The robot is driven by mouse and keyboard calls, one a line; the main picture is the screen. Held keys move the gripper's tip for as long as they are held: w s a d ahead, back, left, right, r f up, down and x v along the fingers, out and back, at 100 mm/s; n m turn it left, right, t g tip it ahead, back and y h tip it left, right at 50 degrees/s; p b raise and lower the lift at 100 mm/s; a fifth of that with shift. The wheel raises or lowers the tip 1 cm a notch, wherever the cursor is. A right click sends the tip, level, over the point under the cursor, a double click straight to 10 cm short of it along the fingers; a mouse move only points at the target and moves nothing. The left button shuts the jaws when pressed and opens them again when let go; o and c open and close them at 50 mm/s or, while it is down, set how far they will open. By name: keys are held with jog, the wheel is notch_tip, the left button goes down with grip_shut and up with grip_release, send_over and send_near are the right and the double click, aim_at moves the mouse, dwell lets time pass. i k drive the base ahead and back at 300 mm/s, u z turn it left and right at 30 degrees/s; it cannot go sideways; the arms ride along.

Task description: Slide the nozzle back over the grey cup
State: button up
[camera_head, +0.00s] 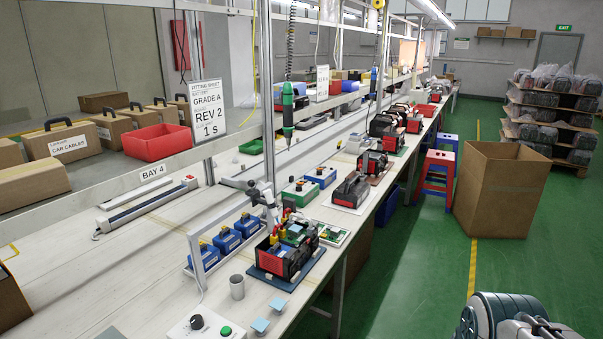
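A small grey cup (237,288) stands upright on the workbench near its front, left of an open black and red case. A grey nozzle-like assembly (266,197) sits at the far end of a slanting white rail (226,213). In the picture it is above and behind the case, up and to the right of the cup, and not over it. Its tip is too small to make out clearly. My gripper is not in view; only a grey and dark part of my own body shows at the bottom right.
A white control box (198,326) with a green button and pale blue pieces (261,325) lie in front.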

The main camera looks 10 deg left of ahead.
aim_at(254, 193)
jog(key=u, duration=0.15)
jog(key=i, duration=0.8)
jog(key=u, duration=1.05)
jog(key=i, duration=0.45)
jog(key=u, duration=0.4)
